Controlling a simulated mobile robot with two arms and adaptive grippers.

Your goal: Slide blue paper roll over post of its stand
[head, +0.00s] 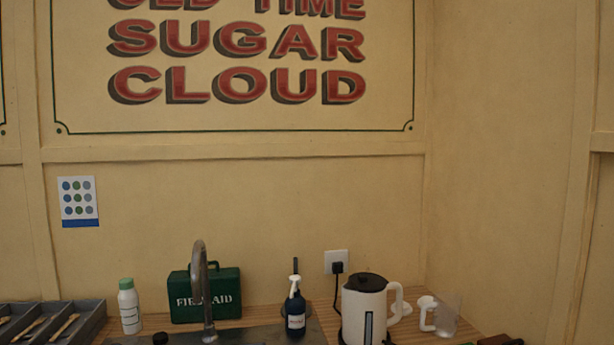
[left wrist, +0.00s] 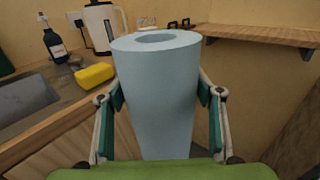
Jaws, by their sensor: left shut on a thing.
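The blue paper roll (left wrist: 158,95) stands upright in the left wrist view, with the hole in its top end showing. My left gripper (left wrist: 160,92) is shut on it, one finger on each side. The roll is not in the head view. I cannot make out its stand for certain; a thin dark upright (head: 295,265) shows behind the pump bottle in the head view, but most of it is hidden. My right gripper is in neither view.
On the counter are a white bottle (head: 129,308), a green first-aid case (head: 219,300), a tap (head: 202,285), a dark pump bottle (head: 295,313) and a white kettle (head: 364,312). A yellow sponge (left wrist: 95,76) lies near the sink. A wooden shelf (left wrist: 265,35) is at right.

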